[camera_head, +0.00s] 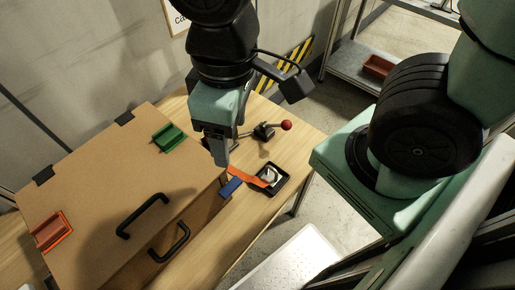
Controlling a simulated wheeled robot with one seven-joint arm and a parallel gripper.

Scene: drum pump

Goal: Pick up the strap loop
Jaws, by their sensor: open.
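An orange strap (248,177), which looks like the strap loop, lies at the right side of the wooden box, running from beneath my gripper to a small black tray (284,187). Its loop shape is too small to make out. My gripper (221,163) points down just left of the strap's upper end, over the right edge of the box lid. Its jaws are open. I cannot tell whether a finger touches the strap. A blue piece (231,187) lies just below the strap. A pale round object (270,175) sits in the black tray by the strap's other end.
The wooden box (95,185) has black hinges and two black handles (143,216). A green holder (169,137) and a red-orange holder (51,231) sit on it. A red-knobbed lever (286,125) stands behind the strap. Bare table (235,232) lies in front.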

